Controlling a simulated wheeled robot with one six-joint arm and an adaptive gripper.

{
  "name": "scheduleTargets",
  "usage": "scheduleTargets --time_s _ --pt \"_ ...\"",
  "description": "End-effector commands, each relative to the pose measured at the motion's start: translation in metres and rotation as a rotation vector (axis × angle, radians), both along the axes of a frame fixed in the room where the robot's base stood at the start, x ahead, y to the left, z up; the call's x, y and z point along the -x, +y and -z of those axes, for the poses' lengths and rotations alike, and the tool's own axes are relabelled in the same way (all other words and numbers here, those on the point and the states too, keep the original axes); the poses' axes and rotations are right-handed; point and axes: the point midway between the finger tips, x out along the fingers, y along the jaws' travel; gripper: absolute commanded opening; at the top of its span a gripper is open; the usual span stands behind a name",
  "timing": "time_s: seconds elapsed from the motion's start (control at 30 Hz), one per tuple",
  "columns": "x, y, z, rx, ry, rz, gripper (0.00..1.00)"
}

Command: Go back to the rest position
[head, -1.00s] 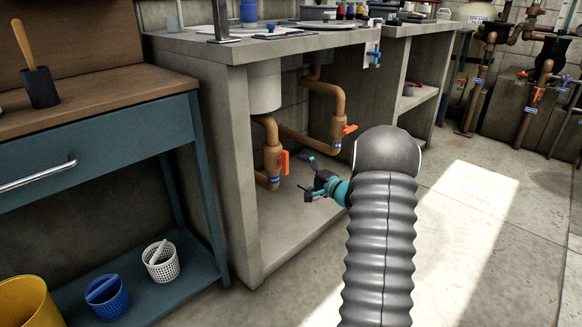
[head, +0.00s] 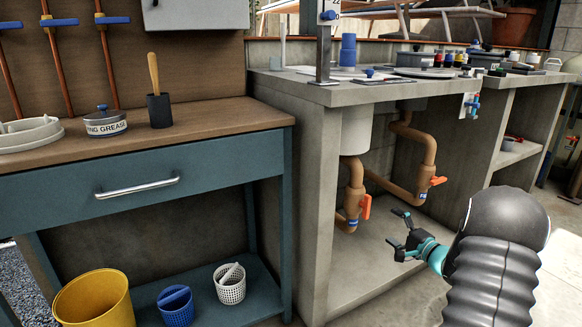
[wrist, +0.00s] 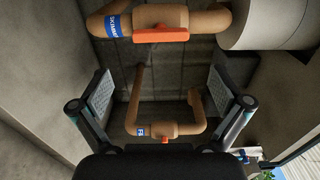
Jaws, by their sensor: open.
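My gripper (head: 405,234) is open and empty at the mouth of the concrete bay under the counter, at the right of the head view. Its two fingers stand wide apart in the wrist view (wrist: 160,112). Ahead of it are brown pipes with orange valve handles: a nearer handle (head: 365,207) and a farther handle (head: 438,181). In the wrist view the larger orange handle (wrist: 160,35) lies across its pipe, above and between the fingers. The gripper appears apart from the pipes and handles.
The concrete counter (head: 350,95) overhangs the bay, with a side wall (head: 312,200) left of my gripper. A blue workbench (head: 150,165) stands left, with a yellow bucket (head: 92,300), blue basket (head: 176,308) and white basket (head: 229,285) low down. Floor at right looks clear.

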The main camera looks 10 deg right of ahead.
Motion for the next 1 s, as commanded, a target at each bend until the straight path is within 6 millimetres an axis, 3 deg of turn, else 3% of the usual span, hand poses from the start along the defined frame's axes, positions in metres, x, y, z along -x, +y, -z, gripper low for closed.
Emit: scheduleTargets --time_s 0.13,0.23,0.33,0.47,0.7,1.0 --pt "0.001 0.004 0.008 -0.079 0.067 -0.016 1.0" --pt "0.015 0.023 0.034 -0.127 0.195 -0.087 1.0" --pt "0.037 0.047 0.061 -0.155 0.338 -0.166 1.0" --pt "0.074 0.082 0.071 -0.133 0.516 -0.273 1.0" --pt "0.156 0.151 0.045 0.073 0.809 -0.467 1.0" --pt "0.244 0.194 -0.005 0.464 1.001 -0.585 1.0"
